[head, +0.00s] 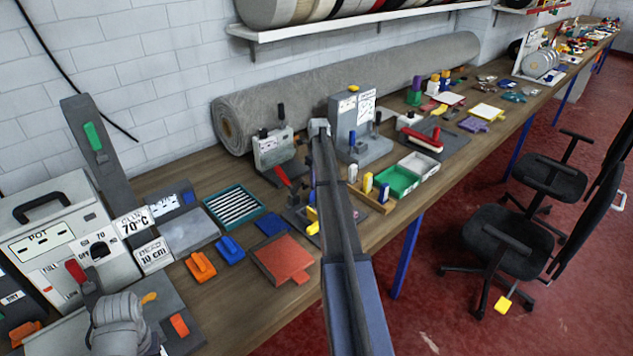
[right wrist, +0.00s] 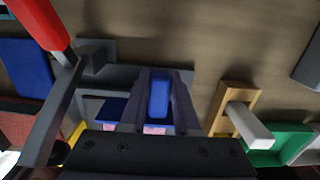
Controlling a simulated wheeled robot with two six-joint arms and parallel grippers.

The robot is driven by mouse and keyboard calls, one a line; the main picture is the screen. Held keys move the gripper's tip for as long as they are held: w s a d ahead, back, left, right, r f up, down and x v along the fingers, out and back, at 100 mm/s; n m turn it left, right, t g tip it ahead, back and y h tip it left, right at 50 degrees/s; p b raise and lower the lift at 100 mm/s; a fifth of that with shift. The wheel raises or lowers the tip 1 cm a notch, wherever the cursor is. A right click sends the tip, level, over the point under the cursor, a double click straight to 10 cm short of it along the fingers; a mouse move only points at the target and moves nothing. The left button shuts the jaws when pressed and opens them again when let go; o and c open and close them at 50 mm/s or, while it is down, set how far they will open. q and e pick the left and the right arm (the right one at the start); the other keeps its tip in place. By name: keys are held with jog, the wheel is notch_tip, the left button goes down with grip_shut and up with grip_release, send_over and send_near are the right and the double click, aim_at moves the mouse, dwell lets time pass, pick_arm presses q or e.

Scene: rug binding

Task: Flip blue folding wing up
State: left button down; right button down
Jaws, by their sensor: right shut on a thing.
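My right gripper (right wrist: 158,105) points into a dark grey fixture (right wrist: 95,80) on the bench. Its two dark fingers stand either side of an upright blue piece, the blue folding wing (right wrist: 159,94), and are shut on it. Another blue part (right wrist: 110,112) of the fixture shows left of the fingers, partly hidden by the gripper body. In the head view my right arm comes up from the bottom and covers most of the fixture (head: 297,214) and the gripper's tips. How far the wing is turned is hard to tell. My left gripper is not in view.
A red-handled lever (right wrist: 38,20) stands close left of the gripper. A wooden block with a white handle (right wrist: 247,124) and a green tray (right wrist: 278,142) are close on the right. A flat blue plate (head: 272,224) and a red-brown board (head: 282,258) lie to the left.

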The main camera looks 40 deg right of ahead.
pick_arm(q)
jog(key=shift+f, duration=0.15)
pick_arm(e)
jog(key=shift+a+f+g, duration=0.1)
jog(key=shift+f+g, duration=0.05)
jog(key=shift+g, duration=0.25)
jog(key=c, duration=0.6)
grip_release()
jog(key=shift+c, duration=0.2)
notch_tip(320, 180, up, 8)
jog(key=p, duration=0.7)
jog(key=shift+w+p, duration=0.1)
jog(key=shift+p, duration=0.3)
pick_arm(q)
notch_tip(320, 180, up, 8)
pick_arm(e)
jog(key=shift+f, duration=0.1)
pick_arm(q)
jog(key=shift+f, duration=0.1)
